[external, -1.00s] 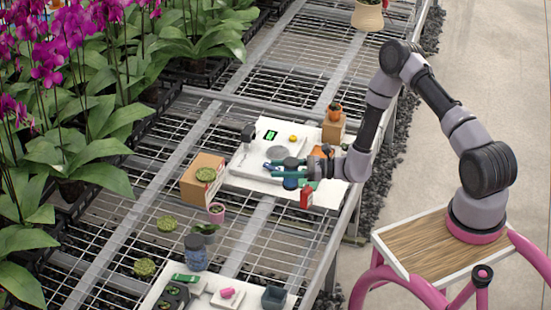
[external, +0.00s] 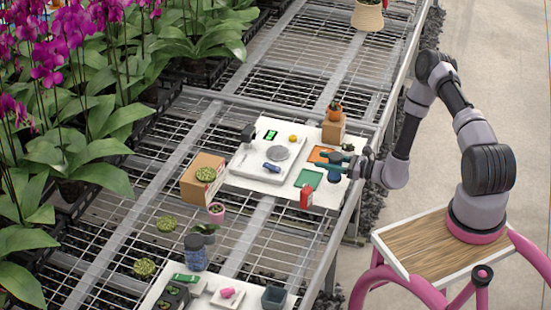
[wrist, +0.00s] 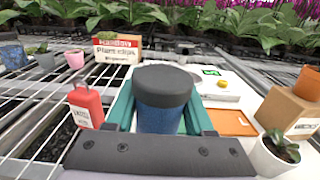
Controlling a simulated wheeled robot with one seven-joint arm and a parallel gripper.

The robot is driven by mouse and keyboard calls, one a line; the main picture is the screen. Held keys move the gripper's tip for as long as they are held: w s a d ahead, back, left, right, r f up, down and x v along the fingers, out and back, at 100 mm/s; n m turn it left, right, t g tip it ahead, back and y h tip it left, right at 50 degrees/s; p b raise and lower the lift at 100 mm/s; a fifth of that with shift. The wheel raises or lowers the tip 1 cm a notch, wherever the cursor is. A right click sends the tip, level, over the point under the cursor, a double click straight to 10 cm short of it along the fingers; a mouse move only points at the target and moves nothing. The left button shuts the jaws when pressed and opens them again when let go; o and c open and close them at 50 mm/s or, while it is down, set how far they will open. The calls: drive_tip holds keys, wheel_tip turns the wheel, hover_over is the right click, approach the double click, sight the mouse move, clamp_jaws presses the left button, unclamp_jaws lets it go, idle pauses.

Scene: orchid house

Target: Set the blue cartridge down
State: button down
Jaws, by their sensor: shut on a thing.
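My gripper (external: 337,168) is at the right edge of the white work surface, right of the green square mat (external: 308,179) and just below the orange mat (external: 318,155). Its teal jaws (wrist: 160,118) are shut on the blue cartridge (wrist: 160,118), a blue cylinder with a dark grey cap, which stands upright between them. In the external view the cartridge (external: 334,178) shows as a blue round shape under the jaws. Whether its base touches the surface cannot be told. The orange mat also shows in the wrist view (wrist: 230,122).
A red bottle (external: 306,197) stands left and below my gripper. A potted plant (wrist: 278,155) and a cardboard box (wrist: 285,110) are close on the right. The green mat is bare.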

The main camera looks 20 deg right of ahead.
drive_tip(key=shift+f, duration=1.9)
drive_tip(key=shift+f, duration=0.1)
drive_tip(key=shift+c, duration=1.4)
unclamp_jaws()
